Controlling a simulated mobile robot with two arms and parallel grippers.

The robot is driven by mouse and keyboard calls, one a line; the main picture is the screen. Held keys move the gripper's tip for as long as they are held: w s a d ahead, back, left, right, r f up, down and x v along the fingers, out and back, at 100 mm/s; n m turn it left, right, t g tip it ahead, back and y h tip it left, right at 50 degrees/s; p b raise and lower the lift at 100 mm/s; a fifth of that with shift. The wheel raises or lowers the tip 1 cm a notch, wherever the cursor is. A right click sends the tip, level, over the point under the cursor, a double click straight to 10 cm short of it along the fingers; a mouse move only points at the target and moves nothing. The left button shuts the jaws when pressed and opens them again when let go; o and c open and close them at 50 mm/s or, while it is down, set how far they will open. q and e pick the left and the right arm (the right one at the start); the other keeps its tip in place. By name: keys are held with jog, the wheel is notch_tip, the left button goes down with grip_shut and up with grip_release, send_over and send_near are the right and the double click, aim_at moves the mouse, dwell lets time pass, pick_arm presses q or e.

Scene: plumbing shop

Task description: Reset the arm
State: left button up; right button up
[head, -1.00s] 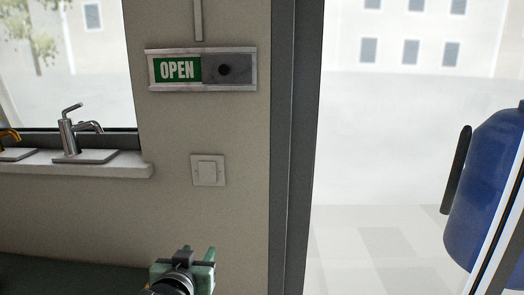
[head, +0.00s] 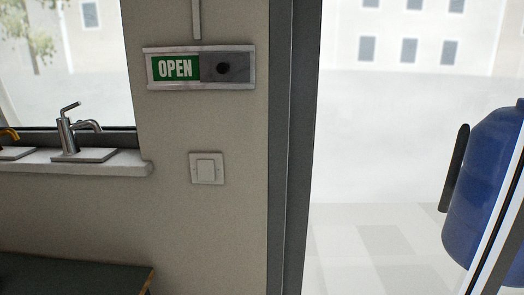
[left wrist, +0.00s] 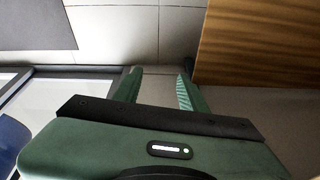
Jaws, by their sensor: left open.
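My left gripper (left wrist: 158,88) shows in the left wrist view with its two green fingers apart and nothing between them. It is no longer in the head view. My right gripper is in neither view. A light switch (head: 206,168) sits below the sign.
A sill (head: 110,168) at the left holds a chrome faucet (head: 68,132). A dark bench top (head: 70,275) is at lower left. A door frame (head: 290,150) stands right of the wall. A blue tank (head: 485,200) is at far right. A wood panel (left wrist: 260,45) is in the wrist view.

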pick_arm(q)
jog(key=s+f+g, duration=0.1)
jog(key=s+f, duration=0.2)
jog(key=f, duration=1.9)
jog(key=s+a+f+g, duration=0.1)
jog(key=s+a+f, duration=0.2)
jog(key=s+f, duration=1.2)
jog(key=shift+s, duration=0.8)
